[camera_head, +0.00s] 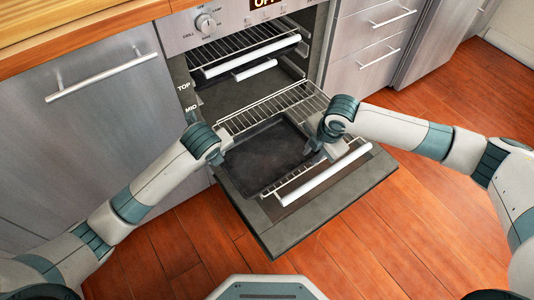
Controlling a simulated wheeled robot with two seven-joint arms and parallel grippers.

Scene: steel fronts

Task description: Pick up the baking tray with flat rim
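The dark baking tray (265,157) lies flat on a wire rack (283,103) that is pulled out of the oven over the lowered door. My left gripper (221,153) is at the tray's left edge, near the back corner. My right gripper (314,146) is at the tray's right edge, its dark fingers pointing down by the rim. Both wrists partly hide the rims. I cannot tell whether either gripper touches or grasps the rim.
The open oven door (285,228) lies under the rack, which has a white front bar (323,173). Another rack (240,48) sits higher inside the oven. Steel cabinet fronts (90,130) stand at the left, drawers (378,50) at the right. The wooden floor (400,240) in front is clear.

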